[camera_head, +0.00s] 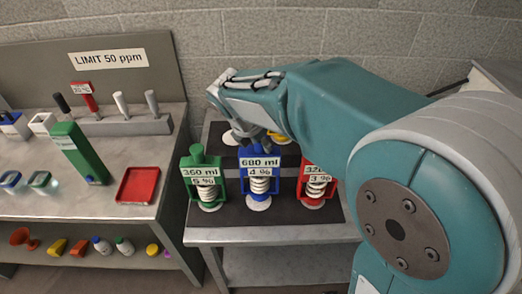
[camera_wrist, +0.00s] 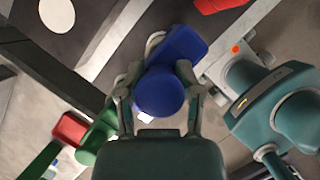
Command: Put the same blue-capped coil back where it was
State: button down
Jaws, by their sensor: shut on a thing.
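The blue-capped coil (camera_head: 259,182), labelled 680 ml and 4 %, is upright between a green-framed coil (camera_head: 206,184), labelled 360 ml and 5 %, and a red-framed coil (camera_head: 314,187). My gripper (camera_head: 248,105) is above it in the head view. In the wrist view my gripper (camera_wrist: 160,88) has its fingers on both sides of the blue cap (camera_wrist: 160,92) and is shut on it. The coil's lower part is hidden there by its cap. I cannot tell whether its base touches the mat.
The coils' stand has a dark mat (camera_head: 226,220) and a lower shelf. A white disc (camera_head: 231,137) shows behind the coils. At left, a bench (camera_head: 100,195) holds a green box (camera_head: 80,152), a red tray (camera_head: 138,185) and several handled tools. A block wall stands behind.

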aim_at(254, 149)
jog(key=f, duration=0.1)
jog(key=a+f, duration=0.1)
jog(key=f, duration=0.1)
jog(key=shift+a, duration=0.1)
jog(key=shift+d, duration=0.4)
jog(key=shift+c, duration=1.3)
grip_release()
jog(key=shift+d+f, duration=0.1)
jog(key=shift+a, duration=0.35)
jog(key=shift+r, duration=0.45)
jog(key=v, duration=1.1)
jog(key=shift+r, duration=0.15)
